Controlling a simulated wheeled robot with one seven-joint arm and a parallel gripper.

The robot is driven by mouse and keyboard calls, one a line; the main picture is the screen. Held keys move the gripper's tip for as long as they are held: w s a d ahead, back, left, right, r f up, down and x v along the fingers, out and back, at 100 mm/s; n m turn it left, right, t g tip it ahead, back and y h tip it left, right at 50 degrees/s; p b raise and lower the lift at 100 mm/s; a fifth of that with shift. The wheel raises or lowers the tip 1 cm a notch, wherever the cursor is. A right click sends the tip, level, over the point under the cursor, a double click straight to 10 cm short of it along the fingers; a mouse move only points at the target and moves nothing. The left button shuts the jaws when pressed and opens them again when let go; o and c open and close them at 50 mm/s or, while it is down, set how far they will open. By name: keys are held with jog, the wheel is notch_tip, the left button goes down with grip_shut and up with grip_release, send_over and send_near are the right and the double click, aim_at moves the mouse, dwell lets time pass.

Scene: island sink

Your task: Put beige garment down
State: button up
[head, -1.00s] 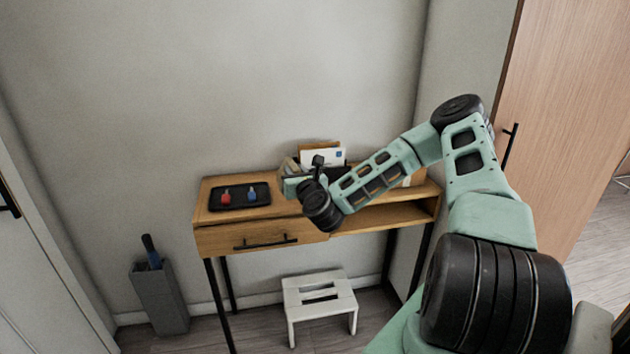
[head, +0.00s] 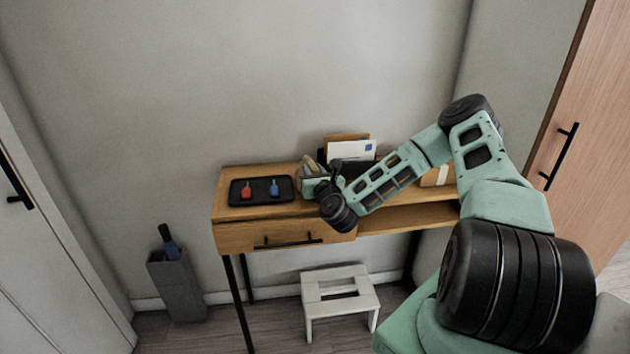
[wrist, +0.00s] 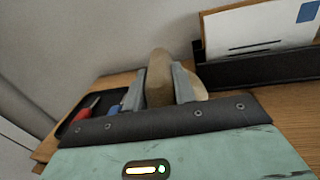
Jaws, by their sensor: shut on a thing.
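The beige garment (wrist: 158,78) is a small folded or bunched piece between the two fingers of my gripper (wrist: 160,88) in the wrist view. The fingers are shut on it, and a bit of beige shows beyond the right finger. In the head view my gripper (head: 311,174) is over the wooden desk (head: 234,231), between the black tray and the letter holder. A small beige part of the garment (head: 308,163) shows behind it there. Whether the garment touches the desk top cannot be told.
A black tray (head: 238,200) with a red item (head: 246,190) and a blue item (head: 274,188) lies left of my gripper. A black letter holder (wrist: 262,70) with a white envelope (head: 351,149) stands close on the right. A white step stool (head: 340,275) stands below the desk.

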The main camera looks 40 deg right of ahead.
jog(key=shift+f, duration=1.7)
jog(key=shift+f, duration=0.15)
jog(key=o, duration=1)
jog(key=shift+o, duration=0.2)
